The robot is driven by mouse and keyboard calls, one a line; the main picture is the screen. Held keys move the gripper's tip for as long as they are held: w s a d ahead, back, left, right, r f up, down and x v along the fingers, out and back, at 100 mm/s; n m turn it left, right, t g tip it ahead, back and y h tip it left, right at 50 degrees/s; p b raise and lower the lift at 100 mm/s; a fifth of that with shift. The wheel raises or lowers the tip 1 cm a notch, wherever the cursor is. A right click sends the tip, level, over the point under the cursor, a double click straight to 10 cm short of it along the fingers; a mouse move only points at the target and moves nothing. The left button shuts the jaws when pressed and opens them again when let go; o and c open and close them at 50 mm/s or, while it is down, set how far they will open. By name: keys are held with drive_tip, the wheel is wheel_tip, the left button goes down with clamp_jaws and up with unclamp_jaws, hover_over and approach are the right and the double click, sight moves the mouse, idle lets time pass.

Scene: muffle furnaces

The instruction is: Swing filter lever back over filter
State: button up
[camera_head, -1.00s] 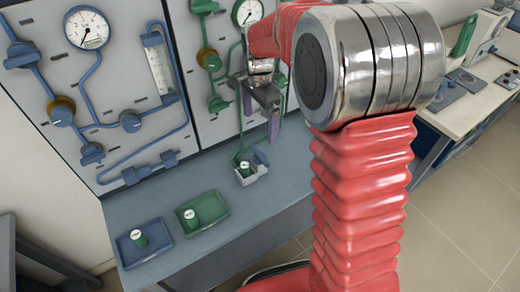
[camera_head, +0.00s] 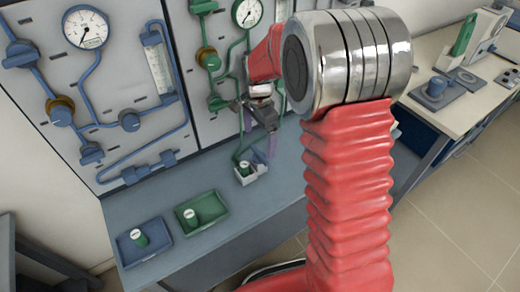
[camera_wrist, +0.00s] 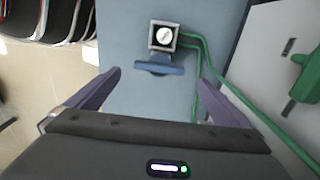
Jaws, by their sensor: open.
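The filter is a small pale square holder with a round white-topped insert (camera_wrist: 165,36), seen from above near the top of the wrist view. In the head view the filter (camera_head: 245,169) stands on the bench below the green panel. The blue lever (camera_wrist: 160,67) lies beside the holder, swung off the insert, whose top is uncovered. My gripper (camera_wrist: 159,79) is open, its two purple fingers left and right of the lever with clear gaps. In the head view my gripper (camera_head: 260,142) is above the filter and partly hides the lever.
Green tubes (camera_wrist: 225,85) run from the filter towards the panel, close to my right finger. A green tray (camera_head: 201,211) and a blue tray (camera_head: 144,242), each with a small container, stand left of the filter. The wall panel (camera_head: 110,100) is close behind.

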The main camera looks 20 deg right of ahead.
sight(259, 153)
drive_tip(key=shift+f, duration=3.1)
drive_tip(key=shift+c, duration=0.4)
drive_tip(key=c, duration=0.9)
drive_tip(key=shift+d, duration=0.15)
drive_tip(key=shift+c, duration=0.3)
drive_tip(key=shift+r, duration=0.1)
